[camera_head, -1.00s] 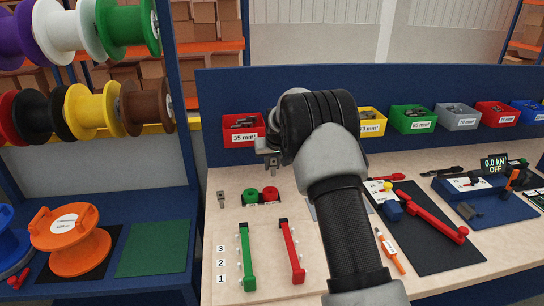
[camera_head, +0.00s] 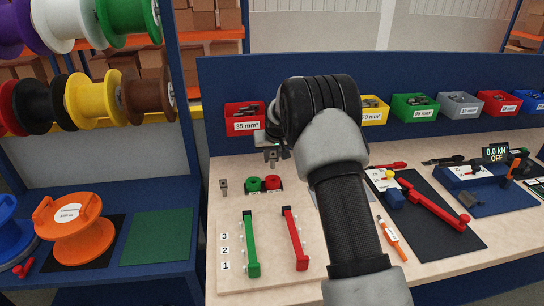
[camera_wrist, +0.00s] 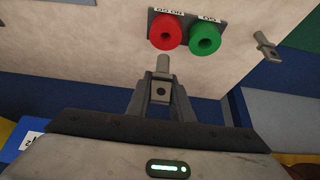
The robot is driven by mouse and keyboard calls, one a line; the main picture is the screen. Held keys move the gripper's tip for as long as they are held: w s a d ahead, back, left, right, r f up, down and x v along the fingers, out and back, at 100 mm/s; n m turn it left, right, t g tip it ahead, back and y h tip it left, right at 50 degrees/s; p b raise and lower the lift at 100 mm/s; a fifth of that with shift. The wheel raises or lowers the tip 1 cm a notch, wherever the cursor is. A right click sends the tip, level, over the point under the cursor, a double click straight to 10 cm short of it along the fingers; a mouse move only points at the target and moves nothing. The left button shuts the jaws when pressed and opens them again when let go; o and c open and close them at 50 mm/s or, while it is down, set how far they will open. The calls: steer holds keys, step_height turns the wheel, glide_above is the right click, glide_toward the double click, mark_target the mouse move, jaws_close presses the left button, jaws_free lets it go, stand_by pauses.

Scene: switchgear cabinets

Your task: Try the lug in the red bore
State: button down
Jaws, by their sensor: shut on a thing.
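The lug (camera_wrist: 160,88) is a small grey metal piece held between the two fingers of my gripper (camera_wrist: 161,100) in the wrist view, its barrel pointing at the red bore (camera_wrist: 166,33). A gap shows between barrel and bore. In the head view the lug (camera_head: 271,158) hangs above and behind the red bore (camera_head: 272,183), and my arm hides most of the gripper. The green bore (camera_wrist: 205,40) stands beside the red one on a dark labelled base; it also shows in the head view (camera_head: 253,184).
Another lug (camera_head: 223,187) stands on the board left of the bores. Green (camera_head: 251,243) and red (camera_head: 295,240) bars lie in front. Colored bins, such as the red 35 mm² bin (camera_head: 244,125), line the back. A red-handled tool (camera_head: 432,208) lies on the dark mat at right.

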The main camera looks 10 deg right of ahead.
mark_target(272, 176)
steer(key=shift+f+b, duration=1.4)
steer(key=shift+f, duration=0.8)
steer(key=shift+f+b, duration=0.4)
steer(key=shift+b, duration=0.25)
stand_by(0.8)
steer(key=c, duration=1.5)
jaws_free()
steer(key=v, duration=1.7)
steer(key=shift+s+r, duration=0.1)
steer(key=shift+r, duration=0.15)
